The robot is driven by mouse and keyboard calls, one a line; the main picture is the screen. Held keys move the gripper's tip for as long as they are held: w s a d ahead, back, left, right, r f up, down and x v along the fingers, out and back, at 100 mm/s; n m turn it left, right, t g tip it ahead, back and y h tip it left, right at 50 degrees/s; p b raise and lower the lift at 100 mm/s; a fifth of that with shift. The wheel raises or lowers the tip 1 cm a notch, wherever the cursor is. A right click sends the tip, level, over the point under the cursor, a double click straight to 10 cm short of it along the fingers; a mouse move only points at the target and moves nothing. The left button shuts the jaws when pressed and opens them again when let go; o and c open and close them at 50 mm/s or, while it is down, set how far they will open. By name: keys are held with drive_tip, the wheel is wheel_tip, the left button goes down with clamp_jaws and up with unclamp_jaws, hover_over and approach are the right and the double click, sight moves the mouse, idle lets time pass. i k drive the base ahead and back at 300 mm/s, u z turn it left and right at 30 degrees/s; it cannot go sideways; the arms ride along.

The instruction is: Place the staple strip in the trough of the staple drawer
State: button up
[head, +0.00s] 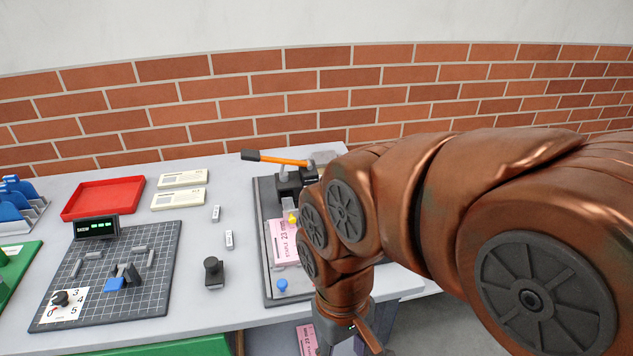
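I cannot tell for sure which piece is the staple strip. Several small grey bars (149,258) lie on the dark gridded mat (150,300) at left. Two small pale labelled pieces (229,240) lie on the table nearer the middle. A stapler-like device (292,184) with an orange-handled lever (280,160) stands on a dark base (265,215); a pink sheet (284,243) lies on that base. No staple drawer or trough is clearly visible; my arm covers the right part. My gripper (345,335) is at the bottom, in front of the table edge, its fingertips mostly hidden.
A red tray (103,185), two cream boxes (182,179), a black knob-like piece (213,272) and a small dark display (96,228) stand on the table. Table around the black piece is clear.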

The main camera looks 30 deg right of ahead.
sight(289, 208)
drive_tip(key=u, duration=3.1)
drive_tip(key=k, duration=2)
drive_tip(key=z, duration=1.15)
drive_tip(key=i, duration=0.5)
drive_tip(key=z, duration=0.05)
